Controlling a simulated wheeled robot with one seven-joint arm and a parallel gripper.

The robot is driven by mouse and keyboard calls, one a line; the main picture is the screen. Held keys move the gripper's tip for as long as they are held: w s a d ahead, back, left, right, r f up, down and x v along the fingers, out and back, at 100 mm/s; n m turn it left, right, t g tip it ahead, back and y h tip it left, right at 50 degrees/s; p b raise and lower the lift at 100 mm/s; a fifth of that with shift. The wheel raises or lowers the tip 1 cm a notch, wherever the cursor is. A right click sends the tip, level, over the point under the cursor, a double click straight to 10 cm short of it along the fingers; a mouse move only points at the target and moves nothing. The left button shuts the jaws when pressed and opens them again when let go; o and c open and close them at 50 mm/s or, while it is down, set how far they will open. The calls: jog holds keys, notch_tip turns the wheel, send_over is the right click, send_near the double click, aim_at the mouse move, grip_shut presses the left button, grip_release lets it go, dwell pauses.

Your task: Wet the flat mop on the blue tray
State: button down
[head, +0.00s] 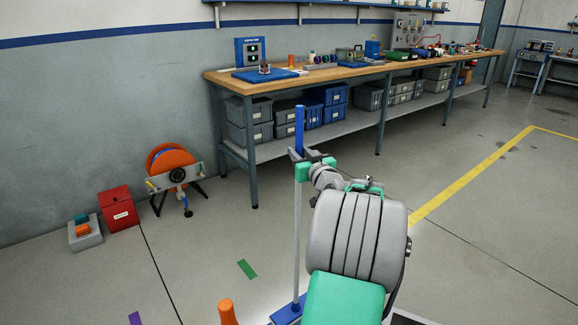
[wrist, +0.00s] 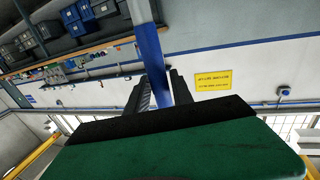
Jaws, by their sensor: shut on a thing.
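The mop has a pale grey pole (head: 297,235) with a blue grip (head: 299,130) at its top and stands about upright. My gripper (head: 303,156) is shut around the blue grip's lower part. In the wrist view the blue grip (wrist: 157,55) passes between the two dark fingers of my gripper (wrist: 162,92). A flat blue piece (head: 287,313) shows at the pole's foot, partly cut off by the frame edge and my arm. I cannot tell whether it is the mop head, the tray or both.
A long workbench (head: 330,73) with grey and blue bins below runs along the wall. An orange reel (head: 172,161), a red box (head: 118,208) and a grey box (head: 85,232) stand at left. An orange cone-like thing (head: 228,313) stands near the pole. Open floor lies right.

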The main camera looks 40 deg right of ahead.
aim_at(302, 127)
jog(key=shift+w+d+f, duration=0.1)
jog(key=shift+d+f, duration=0.1)
jog(key=shift+f+b, duration=1.4)
jog(key=shift+f, duration=2.1)
jog(key=shift+a+f+b, duration=0.15)
jog(key=shift+f+b, duration=1.4)
jog(key=shift+b, duration=0.05)
jog(key=shift+r+p, duration=4.15)
jog(key=shift+r, duration=5.4)
